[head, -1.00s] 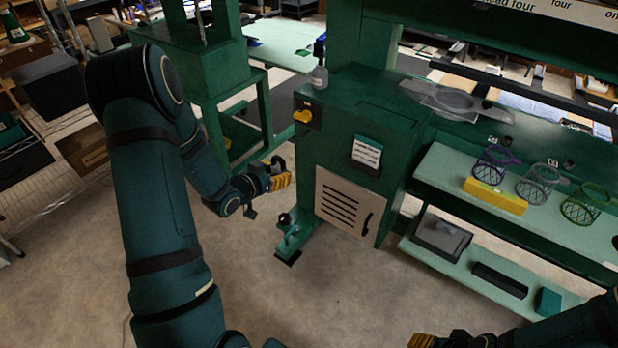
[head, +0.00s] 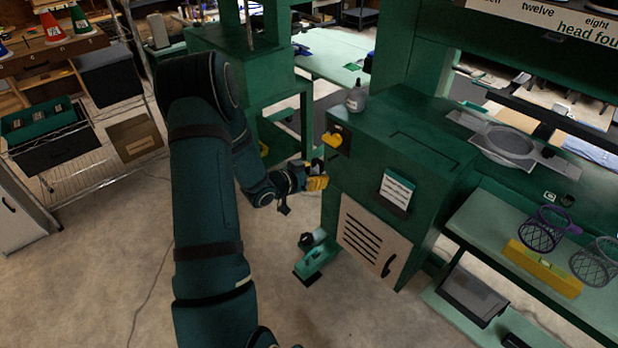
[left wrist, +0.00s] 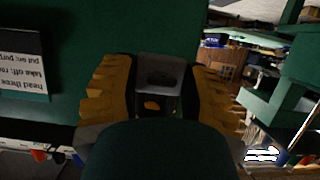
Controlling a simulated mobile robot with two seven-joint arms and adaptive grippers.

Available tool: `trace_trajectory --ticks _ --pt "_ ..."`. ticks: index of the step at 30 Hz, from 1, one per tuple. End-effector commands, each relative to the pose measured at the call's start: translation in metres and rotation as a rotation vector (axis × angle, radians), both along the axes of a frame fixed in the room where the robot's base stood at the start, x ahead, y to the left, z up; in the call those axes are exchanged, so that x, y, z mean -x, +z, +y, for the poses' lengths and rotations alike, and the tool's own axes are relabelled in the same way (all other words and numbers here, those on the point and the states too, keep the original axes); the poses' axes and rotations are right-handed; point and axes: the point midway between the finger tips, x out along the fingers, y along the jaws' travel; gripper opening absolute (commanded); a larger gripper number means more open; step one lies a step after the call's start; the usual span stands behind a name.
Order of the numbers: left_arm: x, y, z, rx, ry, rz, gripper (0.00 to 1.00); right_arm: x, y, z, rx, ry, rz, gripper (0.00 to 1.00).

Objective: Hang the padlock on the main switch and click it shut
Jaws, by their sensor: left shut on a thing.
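The main switch (head: 337,140) is a yellow knob on a dark plate, on the upper left of the green cabinet's front. My left gripper (head: 316,180), with yellow fingers, is just below and left of the switch, apart from it. In the left wrist view its two fingers are shut on a grey block with a dark oval mark and an orange spot, which I take for the padlock (left wrist: 160,72). A dark rounded part in front hides its lower end. I cannot tell whether its shackle is open. My right gripper is out of view.
The green cabinet (head: 400,145) carries a white card (head: 397,189), a louvred panel (head: 372,238) and a bottle (head: 356,97) on top. A green foot (head: 315,258) juts out at its base. Wire baskets (head: 543,230) stand on the right shelf. The floor in front is clear.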

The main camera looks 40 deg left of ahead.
Motion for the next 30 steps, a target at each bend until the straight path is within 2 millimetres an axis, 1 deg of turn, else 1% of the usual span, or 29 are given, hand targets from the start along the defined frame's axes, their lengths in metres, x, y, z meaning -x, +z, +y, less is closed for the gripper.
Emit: trace_trajectory --ticks 5,18,20,24,30 --pt "-0.017 -0.003 -0.002 -0.001 0.000 0.000 0.12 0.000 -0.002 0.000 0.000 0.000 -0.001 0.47" --pt "-0.054 -0.003 -0.004 -0.001 0.000 0.000 0.12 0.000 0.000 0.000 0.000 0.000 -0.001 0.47" --pt "-0.058 -0.003 -0.005 -0.002 -0.001 0.000 0.12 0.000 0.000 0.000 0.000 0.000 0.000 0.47" --pt "-0.058 -0.010 -0.004 0.000 0.001 0.000 0.12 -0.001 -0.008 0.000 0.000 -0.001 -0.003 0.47" --pt "-0.059 -0.011 -0.004 0.000 0.001 0.000 0.12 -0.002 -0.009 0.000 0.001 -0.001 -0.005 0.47"
